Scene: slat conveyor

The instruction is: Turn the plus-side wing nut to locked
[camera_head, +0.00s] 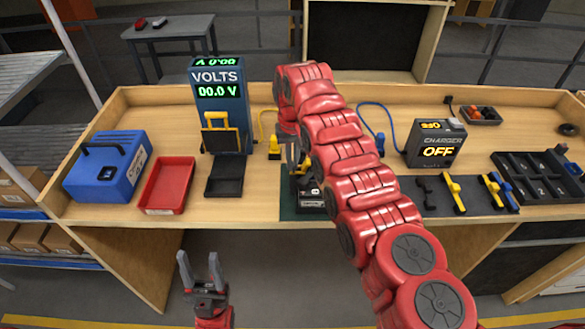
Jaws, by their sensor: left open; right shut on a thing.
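A dark battery-like block (311,200) sits on a green mat (288,208) at the front middle of the bench, largely hidden by my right arm. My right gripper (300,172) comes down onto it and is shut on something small. This seems to be the plus-side wing nut, but the fingers and arm hide it, so I cannot tell its angle. A bit of yellow shows beside the fingers. My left gripper (198,272) is open and empty, low in front of the bench edge, away from the block.
A voltmeter (218,92) reads 00.0 V. A yellow plug (274,148), blue plug (380,145) and charger (435,145) reading OFF stand behind. A blue case (105,168), red tray (167,185) and black tray (225,178) are left; a tool holder (470,208) is right.

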